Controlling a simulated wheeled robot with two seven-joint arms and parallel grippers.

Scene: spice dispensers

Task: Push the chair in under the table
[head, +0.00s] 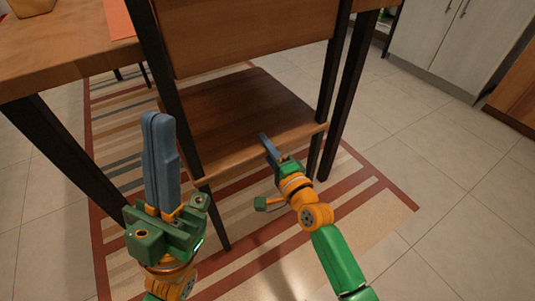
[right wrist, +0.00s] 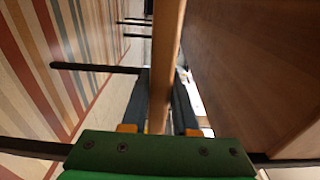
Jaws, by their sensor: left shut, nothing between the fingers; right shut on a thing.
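The wooden chair has a brown seat (head: 240,112), dark metal legs and a wooden backrest (head: 250,38) facing me. It stands at the wooden table (head: 60,52), its seat pointing toward the table; the backrest hides how far the seat reaches under the top. My right gripper (head: 268,146) is shut on the seat's near edge, low and right of centre. In the right wrist view its fingers (right wrist: 160,95) lie on both sides of the wooden edge (right wrist: 168,50). My left gripper (head: 161,118) is shut and empty, pointing up just left of the chair's near left post.
A striped rug (head: 120,170) lies under the chair and table. A dark table leg (head: 60,150) stands at left, another (head: 347,100) right of the chair. Grey cabinets (head: 440,45) stand at the back right. Tiled floor (head: 440,180) on the right is clear.

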